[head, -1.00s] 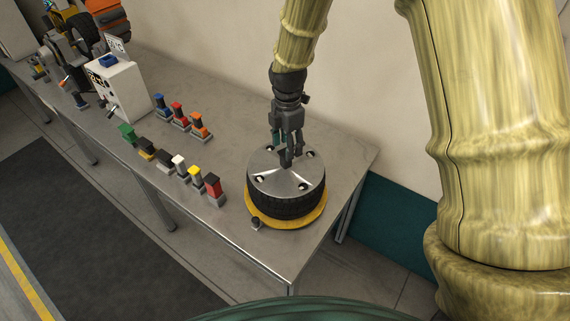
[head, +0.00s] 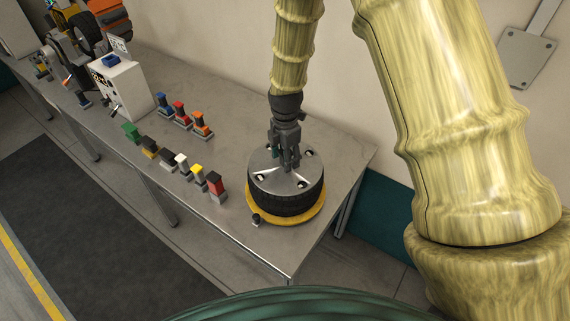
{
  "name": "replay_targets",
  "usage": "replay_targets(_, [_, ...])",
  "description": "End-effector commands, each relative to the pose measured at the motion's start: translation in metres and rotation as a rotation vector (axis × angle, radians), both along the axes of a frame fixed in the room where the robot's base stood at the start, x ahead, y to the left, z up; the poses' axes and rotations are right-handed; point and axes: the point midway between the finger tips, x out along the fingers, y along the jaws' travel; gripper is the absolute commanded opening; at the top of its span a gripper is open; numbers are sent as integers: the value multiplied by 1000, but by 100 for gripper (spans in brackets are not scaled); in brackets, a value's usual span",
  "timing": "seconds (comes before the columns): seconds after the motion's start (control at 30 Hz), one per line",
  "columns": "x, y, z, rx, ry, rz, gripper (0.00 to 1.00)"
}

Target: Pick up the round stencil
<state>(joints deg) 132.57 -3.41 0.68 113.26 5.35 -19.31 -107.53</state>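The round stencil appears to be the grey metal disc (head: 301,186) with several dark-and-white holes near its rim. It lies flat on top of a black tyre (head: 287,205), which sits on a yellow round base (head: 318,214) on the workbench. My gripper (head: 289,168) points down over the disc's middle, with its fingertips at or just above the disc. The fingers hide the disc's centre. I cannot tell whether they touch it or are closed on anything.
The grey workbench (head: 240,236) carries several coloured stamp-like blocks (head: 182,160) left of the tyre. A white box device (head: 122,88) stands farther left. A small dark knob (head: 256,219) is at the yellow base's front left. The wall is close behind.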

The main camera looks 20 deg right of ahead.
Motion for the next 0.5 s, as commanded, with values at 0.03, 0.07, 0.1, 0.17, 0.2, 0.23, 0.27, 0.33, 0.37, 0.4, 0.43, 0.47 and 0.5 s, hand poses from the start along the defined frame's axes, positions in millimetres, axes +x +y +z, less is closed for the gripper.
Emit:
replay_targets(0.03, [0,0,0,0,0,0,52])
replay_targets(0.07, [0,0,0,0,0,0,52])
replay_targets(0.1, [0,0,0,0,0,0,46])
replay_targets(0.17, [0,0,0,0,0,0,35])
replay_targets(0.2, [0,0,0,0,0,0,28])
replay_targets(0.23, [0,0,0,0,0,0,23])
replay_targets(0.27, [0,0,0,0,0,0,17])
replay_targets(0.33, [0,0,0,0,0,0,4])
replay_targets(0.37, [0,0,0,0,0,0,0])
replay_targets(0.4, [0,0,1,0,0,0,0])
replay_targets(0.43, [0,0,1,0,0,0,0])
replay_targets(0.47, [0,0,1,0,0,0,0])
replay_targets(0.5, [0,0,1,0,0,0,0])
